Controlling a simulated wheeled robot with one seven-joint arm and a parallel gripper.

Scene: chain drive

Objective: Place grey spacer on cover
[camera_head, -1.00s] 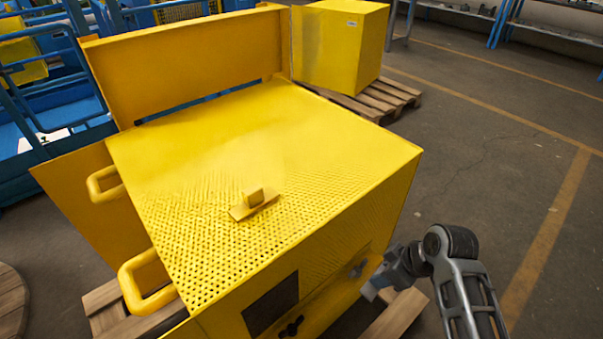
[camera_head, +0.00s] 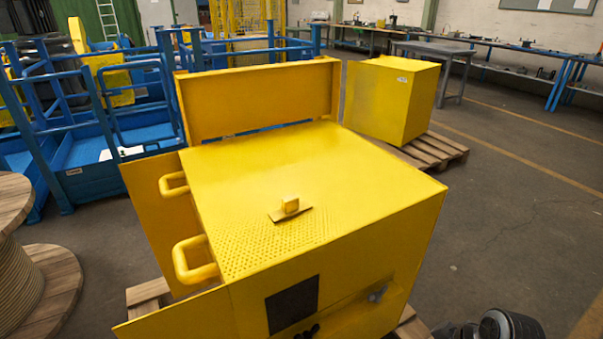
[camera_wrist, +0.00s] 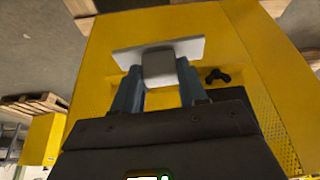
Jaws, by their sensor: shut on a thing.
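In the wrist view my gripper (camera_wrist: 160,84) is shut on the block-like grip of the grey spacer (camera_wrist: 160,66). Its light grey plate (camera_wrist: 126,56) spreads crosswise beyond the fingertips, in front of a yellow face of the machine. I cannot tell whether the spacer touches that face. In the head view a yellow plate with an upright block (camera_head: 290,207) lies on the perforated top of the yellow cabinet (camera_head: 300,165). I cannot tell whether this plate or the cabinet top is the cover. My gripper is not clearly visible in the head view.
The cabinet has yellow handles (camera_head: 195,260) on its left and a raised yellow panel (camera_head: 260,100) at the back. A black knob (camera_wrist: 217,76) sits on its face. A yellow box (camera_head: 392,100) on a pallet and a wooden reel (camera_head: 40,285) stand nearby. Floor at right is open.

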